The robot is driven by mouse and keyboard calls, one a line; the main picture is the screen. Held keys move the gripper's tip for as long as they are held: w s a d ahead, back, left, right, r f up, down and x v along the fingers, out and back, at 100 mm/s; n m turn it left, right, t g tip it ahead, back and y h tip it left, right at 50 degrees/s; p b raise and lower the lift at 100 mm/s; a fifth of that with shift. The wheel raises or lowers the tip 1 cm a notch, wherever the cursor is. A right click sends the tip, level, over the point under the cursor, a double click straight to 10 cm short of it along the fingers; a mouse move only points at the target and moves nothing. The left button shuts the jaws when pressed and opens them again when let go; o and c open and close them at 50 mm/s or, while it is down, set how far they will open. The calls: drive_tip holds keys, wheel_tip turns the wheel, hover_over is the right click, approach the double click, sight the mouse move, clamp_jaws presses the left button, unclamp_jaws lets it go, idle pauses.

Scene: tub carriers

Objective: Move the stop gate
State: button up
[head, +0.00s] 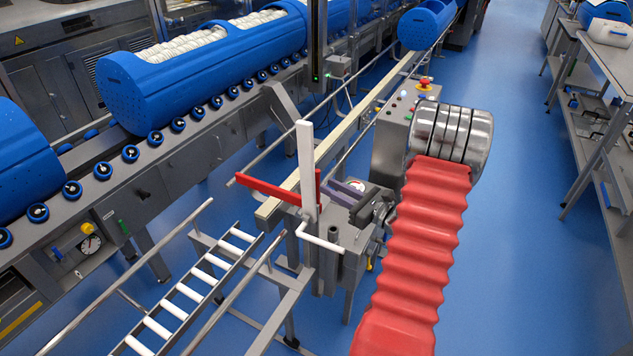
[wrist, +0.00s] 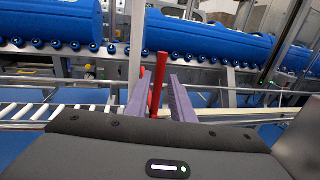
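The stop gate shows in the head view as a red bar (head: 265,188) reaching left across the track, beside a tall white post (head: 306,165) and a white crank-like rod (head: 322,241). A short upright red piece stands by the post. My gripper (head: 328,187) is just right of the post, its purple fingers pointing left. In the wrist view, the fingers of my gripper (wrist: 160,77) are apart, with the upright red piece (wrist: 160,80) seen between them. Gaps show on both sides; I cannot tell how deep it sits. The post (wrist: 136,45) is left of the fingers.
A roller track (head: 190,290) runs below the gate. Behind it, blue tubs (head: 200,65) stand on a wheeled conveyor, one filled with white items. Another blue tub (head: 425,27) is at the far end. A steel bench (head: 612,55) is at right; blue floor lies between.

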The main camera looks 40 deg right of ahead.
sight(319, 182)
drive_tip(key=shift+w+a, duration=0.25)
drive_tip(key=shift+w, duration=1.25)
drive_tip(key=shift+w+a, duration=0.2)
drive_tip(key=shift+w, duration=1.3)
drive_tip(key=shift+c, duration=0.5)
clamp_jaws()
drive_tip(key=shift+a, duration=0.3)
drive_tip(key=shift+d, duration=0.15)
